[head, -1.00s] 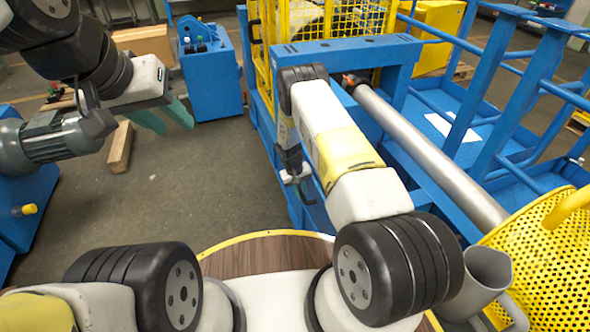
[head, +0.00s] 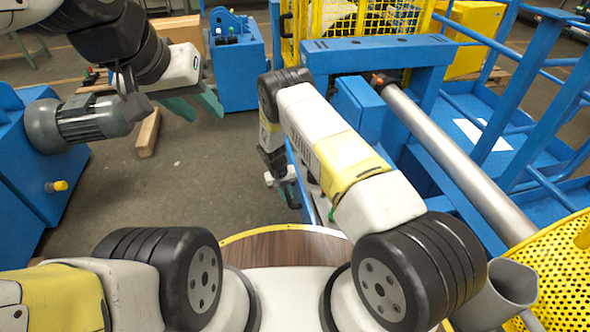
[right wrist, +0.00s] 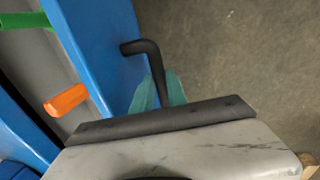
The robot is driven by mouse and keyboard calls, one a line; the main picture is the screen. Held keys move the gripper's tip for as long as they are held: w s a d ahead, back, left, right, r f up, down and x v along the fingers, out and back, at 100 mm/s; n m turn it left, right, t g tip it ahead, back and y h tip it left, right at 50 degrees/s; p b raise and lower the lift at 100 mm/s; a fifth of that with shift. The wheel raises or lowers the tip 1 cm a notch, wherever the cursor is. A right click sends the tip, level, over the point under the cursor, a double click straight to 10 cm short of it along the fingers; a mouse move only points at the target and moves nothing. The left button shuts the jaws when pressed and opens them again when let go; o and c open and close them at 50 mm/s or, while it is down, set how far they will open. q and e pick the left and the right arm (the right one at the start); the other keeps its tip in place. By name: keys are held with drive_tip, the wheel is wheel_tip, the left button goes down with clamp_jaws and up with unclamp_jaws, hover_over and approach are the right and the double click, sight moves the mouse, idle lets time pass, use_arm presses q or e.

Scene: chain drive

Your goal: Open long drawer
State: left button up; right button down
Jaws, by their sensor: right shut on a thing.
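The long drawer's blue front wall (right wrist: 95,45) crosses the right wrist view, with a grey interior behind it, so the drawer stands at least partly open. Its black bent handle (right wrist: 152,62) is between the teal fingers of my right gripper (right wrist: 158,94), which is shut on it. In the head view my right gripper (head: 284,190) is low beside the drawer (head: 300,168) at the blue frame's left side; my arm hides much of the drawer. My left gripper (head: 193,106) is open and empty, in the air at the upper left.
An orange handle (right wrist: 66,99) and a green handle (right wrist: 22,20) lie in the drawer. The blue frame (head: 380,54) carries a long metal roller (head: 450,150). A grey motor (head: 78,122) stands at the left. Floor (head: 190,180) between is clear.

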drive_tip(key=shift+a, duration=0.1)
drive_tip(key=c, duration=1.3)
unclamp_jaws()
drive_tip(key=shift+s+a+r, duration=0.1)
drive_tip(key=shift+a+r, duration=0.15)
drive_tip(key=shift+r, duration=1)
drive_tip(key=shift+s+a+r, duration=0.1)
drive_tip(key=shift+a+r, duration=0.15)
drive_tip(key=shift+r, duration=1.05)
drive_tip(key=shift+a+r, duration=0.25)
drive_tip(key=shift+r, duration=1)
